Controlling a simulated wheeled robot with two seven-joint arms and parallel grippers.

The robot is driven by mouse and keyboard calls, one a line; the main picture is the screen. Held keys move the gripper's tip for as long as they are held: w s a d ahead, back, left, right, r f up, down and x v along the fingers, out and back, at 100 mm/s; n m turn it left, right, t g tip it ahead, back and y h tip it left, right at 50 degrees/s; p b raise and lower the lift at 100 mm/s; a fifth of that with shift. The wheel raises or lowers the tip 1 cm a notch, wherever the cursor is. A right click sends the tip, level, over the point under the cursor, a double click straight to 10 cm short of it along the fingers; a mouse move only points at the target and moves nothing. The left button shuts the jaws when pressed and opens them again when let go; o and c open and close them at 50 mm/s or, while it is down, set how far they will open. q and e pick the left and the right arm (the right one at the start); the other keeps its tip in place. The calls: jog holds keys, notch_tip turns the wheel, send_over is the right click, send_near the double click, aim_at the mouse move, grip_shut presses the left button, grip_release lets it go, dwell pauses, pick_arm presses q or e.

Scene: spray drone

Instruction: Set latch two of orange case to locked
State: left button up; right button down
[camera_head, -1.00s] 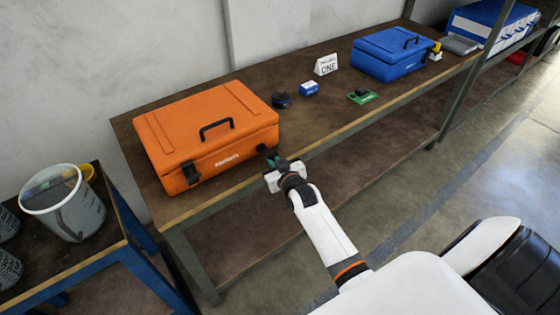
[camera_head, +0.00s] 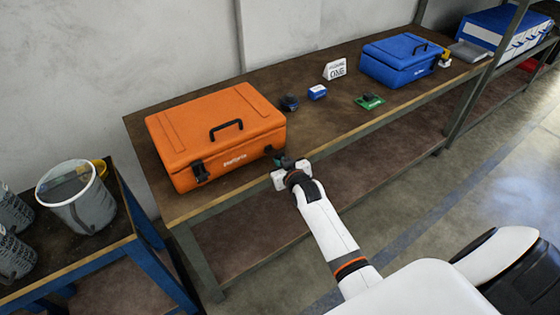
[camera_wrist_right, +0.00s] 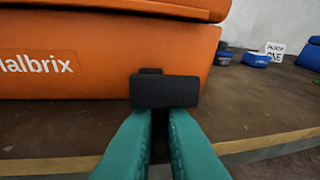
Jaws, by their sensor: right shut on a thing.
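The orange case (camera_head: 220,120) sits shut on the brown workbench, its handle on top. One black latch (camera_head: 200,171) shows on the left of its front face. The other black latch is at the right end of the front, partly hidden behind my gripper in the head view. In the right wrist view this latch (camera_wrist_right: 165,90) sticks out from the orange case (camera_wrist_right: 110,55), and the teal fingertips of my right gripper (camera_wrist_right: 159,125) are closed on its lower part. My right gripper also shows in the head view (camera_head: 284,163) at the case's front right corner. My left gripper is not in view.
A blue case (camera_head: 400,62), a white sign (camera_head: 335,69), a green board (camera_head: 369,101), a small blue box (camera_head: 317,92) and a dark round item (camera_head: 289,103) stand on the bench to the right. Grey buckets (camera_head: 85,205) stand on a blue-framed table at left.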

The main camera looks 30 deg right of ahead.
jog(key=shift+d+r, duration=0.1)
jog(key=shift+r, duration=0.05)
jog(key=c, duration=1.2)
grip_release()
jog(key=v, duration=1.2)
